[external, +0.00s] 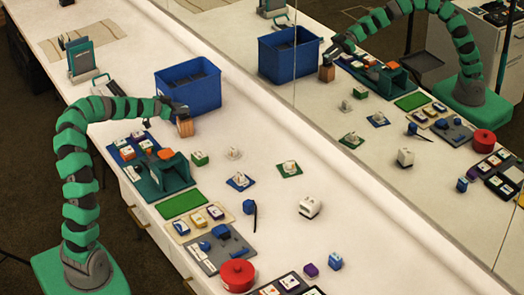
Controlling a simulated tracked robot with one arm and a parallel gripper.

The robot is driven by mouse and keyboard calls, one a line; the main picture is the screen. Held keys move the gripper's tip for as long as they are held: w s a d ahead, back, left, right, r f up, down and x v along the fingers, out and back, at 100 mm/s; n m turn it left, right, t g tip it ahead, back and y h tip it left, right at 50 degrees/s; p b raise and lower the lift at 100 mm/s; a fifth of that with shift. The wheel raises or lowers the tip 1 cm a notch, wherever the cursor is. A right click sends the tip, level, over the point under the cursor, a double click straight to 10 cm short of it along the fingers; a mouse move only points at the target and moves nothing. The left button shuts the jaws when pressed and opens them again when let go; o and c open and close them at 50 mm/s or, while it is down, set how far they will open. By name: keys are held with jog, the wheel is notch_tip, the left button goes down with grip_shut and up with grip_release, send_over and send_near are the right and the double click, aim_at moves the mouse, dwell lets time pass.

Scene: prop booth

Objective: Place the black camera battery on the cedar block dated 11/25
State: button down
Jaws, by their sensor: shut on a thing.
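My gripper (182,109) is at the end of the arched arm, in front of the blue bin. It is shut on a small dark thing that blends with its fingers, apparently the black camera battery. A brown wooden block (185,128), apparently the cedar block, is directly below the fingers. At this size I cannot tell whether the dark thing touches the block, and no date on the block can be read. The mirror repeats the block and the gripper at the upper right.
The blue bin (188,88) stands just behind the block. A teal holder (165,172), a green mat (182,204), labelled trays and a red round pot (237,275) line the near edge. Several small pieces on pads stand right of the block. A mirror closes the far side.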

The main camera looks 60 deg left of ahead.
jog(key=shift+f, duration=0.1)
jog(key=c, duration=1.2)
grip_release()
jog(key=shift+c, duration=0.2)
jog(key=shift+r, duration=0.2)
jog(key=p+v, duration=0.1)
jog(key=v, duration=1.1)
jog(key=shift+p, duration=0.4)
